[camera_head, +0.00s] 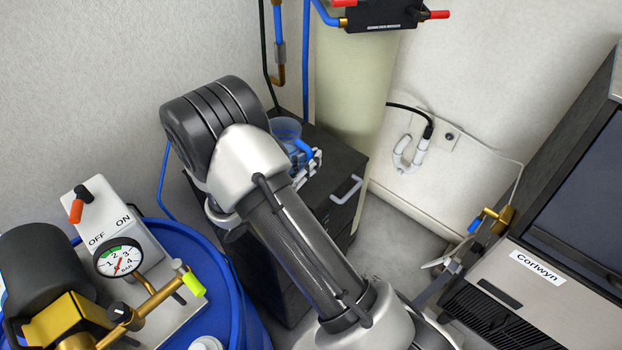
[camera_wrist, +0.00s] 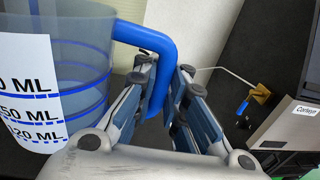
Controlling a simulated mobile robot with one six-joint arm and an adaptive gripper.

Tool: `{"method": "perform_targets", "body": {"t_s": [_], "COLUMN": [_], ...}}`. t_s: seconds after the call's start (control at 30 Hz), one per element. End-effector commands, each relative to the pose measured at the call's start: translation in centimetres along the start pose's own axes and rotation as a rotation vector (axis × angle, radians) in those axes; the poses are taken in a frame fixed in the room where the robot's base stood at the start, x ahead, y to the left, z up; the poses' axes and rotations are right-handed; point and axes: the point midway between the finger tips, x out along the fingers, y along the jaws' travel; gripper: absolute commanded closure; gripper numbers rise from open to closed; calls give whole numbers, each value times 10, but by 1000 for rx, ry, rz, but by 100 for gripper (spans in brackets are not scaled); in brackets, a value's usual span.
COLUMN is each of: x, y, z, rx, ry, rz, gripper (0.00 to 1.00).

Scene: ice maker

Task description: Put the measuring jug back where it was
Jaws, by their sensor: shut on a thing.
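The measuring jug (camera_head: 287,129) is clear with a blue tint and shows in the head view at the dark cabinet's top, partly hidden by my arm. In the wrist view the jug (camera_wrist: 90,70) fills the left side, with blue rings, a white ML scale and a blue handle (camera_wrist: 150,38). My gripper (camera_wrist: 164,80) is shut on the handle, one finger on each side. In the head view my gripper (camera_head: 314,162) is mostly hidden behind my arm. The jug looks upright; I cannot tell whether its base touches the cabinet.
The dark cabinet (camera_head: 338,150) has a grey handle and stands by a pale cylinder (camera_head: 345,85). A blue barrel (camera_head: 250,315) with a gauge and pump stands at lower left. The Corlwyn machine (camera_head: 510,290) is at right. Grey floor lies between cabinet and machine.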

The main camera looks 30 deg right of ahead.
Motion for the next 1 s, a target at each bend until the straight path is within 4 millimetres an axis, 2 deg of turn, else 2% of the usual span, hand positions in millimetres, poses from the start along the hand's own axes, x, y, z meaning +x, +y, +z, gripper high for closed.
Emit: {"method": "perform_targets", "body": {"t_s": [0.23,0.47,0.87,0.9,1.0], "x": [0,0,0,0,0], "y": [0,0,0,0,0], "z": [-19,-53,-57,-57,-56], "rx": [1,0,2,1,1], "ry": [-1,-1,-1,-1,-1], "rz": [1,1,1,1,1], "gripper": [100,100,100,89,83]}}
